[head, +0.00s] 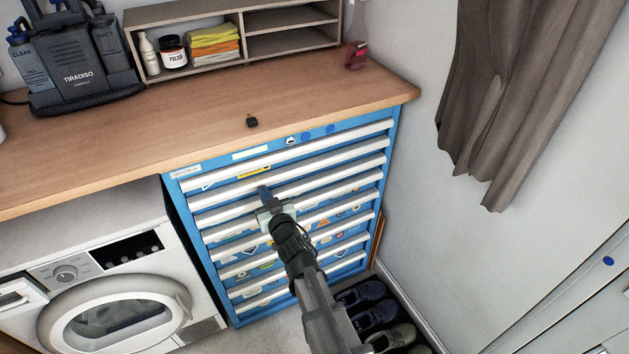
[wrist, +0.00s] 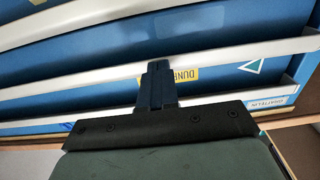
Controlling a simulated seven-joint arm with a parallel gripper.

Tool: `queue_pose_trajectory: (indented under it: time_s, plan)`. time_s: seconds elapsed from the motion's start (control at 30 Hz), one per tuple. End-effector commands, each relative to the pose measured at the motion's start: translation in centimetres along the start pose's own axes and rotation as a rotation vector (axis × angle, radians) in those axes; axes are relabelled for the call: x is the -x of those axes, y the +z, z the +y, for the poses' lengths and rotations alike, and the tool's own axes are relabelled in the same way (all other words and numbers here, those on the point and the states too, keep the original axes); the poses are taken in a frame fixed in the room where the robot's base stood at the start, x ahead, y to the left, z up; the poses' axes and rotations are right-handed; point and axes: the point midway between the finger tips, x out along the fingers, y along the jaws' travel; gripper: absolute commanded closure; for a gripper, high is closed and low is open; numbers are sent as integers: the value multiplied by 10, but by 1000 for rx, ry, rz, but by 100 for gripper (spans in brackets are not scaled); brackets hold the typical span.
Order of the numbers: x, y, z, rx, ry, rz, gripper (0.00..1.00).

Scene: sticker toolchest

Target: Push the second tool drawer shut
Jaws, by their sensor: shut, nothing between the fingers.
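The blue tool chest (head: 188,188) stands under the wooden worktop, its drawers stacked with long pale handle strips. The second drawer's handle strip (head: 335,164) runs just below a yellow label (head: 254,172); the strip also shows in the wrist view (wrist: 235,60). Any gap at this drawer is too small to tell. My gripper (head: 263,190) is shut and empty, its fingertips in front of the upper drawers at the second strip. In the wrist view my fingers (wrist: 157,68) overlap that strip and partly cover the yellow label (wrist: 183,75). I cannot tell whether they touch.
The worktop (head: 110,150) overhangs just above the drawers, with a small black object (head: 251,121) near its front edge. A washing machine (head: 110,290) stands to the left. Shoes (head: 375,315) lie on the floor at the right, before the wall and curtain (head: 500,100).

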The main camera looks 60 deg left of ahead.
Motion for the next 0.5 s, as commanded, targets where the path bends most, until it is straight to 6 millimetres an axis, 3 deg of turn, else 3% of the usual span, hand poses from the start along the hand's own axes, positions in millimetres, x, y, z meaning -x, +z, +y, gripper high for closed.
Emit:
queue_pose_trajectory:
  time_s: [0.5]
  plan:
    - [45, 0, 0, 0, 0, 0, 100]
